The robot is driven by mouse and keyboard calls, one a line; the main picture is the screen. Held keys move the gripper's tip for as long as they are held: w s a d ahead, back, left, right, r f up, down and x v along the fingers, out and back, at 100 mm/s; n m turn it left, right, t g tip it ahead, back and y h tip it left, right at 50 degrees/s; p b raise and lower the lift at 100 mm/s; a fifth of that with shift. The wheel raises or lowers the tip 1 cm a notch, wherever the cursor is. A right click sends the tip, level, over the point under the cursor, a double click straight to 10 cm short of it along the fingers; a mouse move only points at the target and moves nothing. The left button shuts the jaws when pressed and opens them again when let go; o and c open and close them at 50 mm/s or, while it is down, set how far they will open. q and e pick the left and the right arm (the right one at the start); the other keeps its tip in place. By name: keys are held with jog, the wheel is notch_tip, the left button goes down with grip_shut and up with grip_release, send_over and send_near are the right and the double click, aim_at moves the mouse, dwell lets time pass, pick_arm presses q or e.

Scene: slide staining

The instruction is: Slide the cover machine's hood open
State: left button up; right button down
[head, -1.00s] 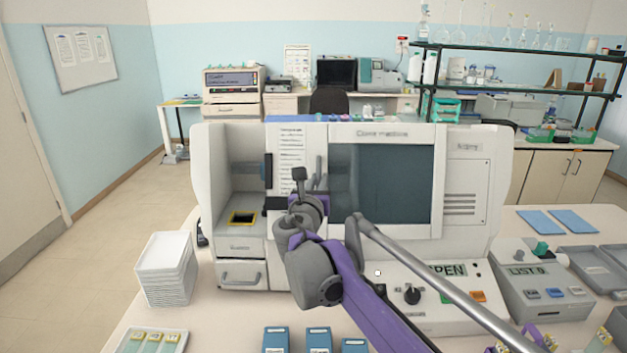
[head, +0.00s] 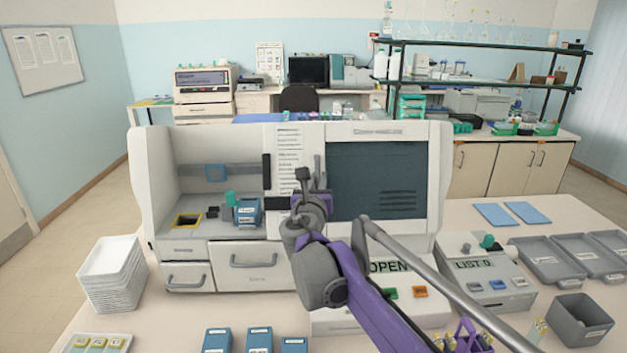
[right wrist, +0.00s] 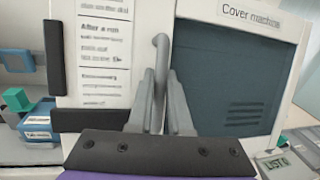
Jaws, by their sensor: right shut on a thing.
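The cover machine (head: 222,136) stands on the bench. Its hood (head: 288,150) has a white panel with printed text and a dark see-through window (head: 370,170). The hood sits toward the right, and vent slots show through its window. The bay on the left is uncovered. My right gripper (head: 312,190) is at the hood's upright grey handle (right wrist: 161,55). In the right wrist view its fingers (right wrist: 160,105) are shut on the handle from both sides. My left gripper is not in view.
In the bay are a blue box (head: 248,212), a green-topped part and a yellow-edged opening (head: 187,220). A display reading OPEN (head: 390,266) is partly behind my arm. White trays (head: 110,275) are stacked at left; blue boxes (head: 218,340) stand in front.

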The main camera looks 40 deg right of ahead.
jog(key=shift+d, duration=0.1)
dwell(0.3)
jog(key=c, duration=1.1)
grip_release()
jog(key=shift+s, duration=0.1)
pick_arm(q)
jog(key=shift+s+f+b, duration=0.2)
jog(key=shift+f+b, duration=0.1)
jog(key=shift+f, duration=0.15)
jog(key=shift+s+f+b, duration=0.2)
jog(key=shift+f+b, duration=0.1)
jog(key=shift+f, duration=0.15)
pick_arm(e)
jog(key=v, duration=1)
jog(key=shift+s+a, duration=0.25)
jog(key=shift+a, duration=0.05)
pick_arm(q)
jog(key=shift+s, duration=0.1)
pick_arm(e)
jog(key=shift+f, duration=0.1)
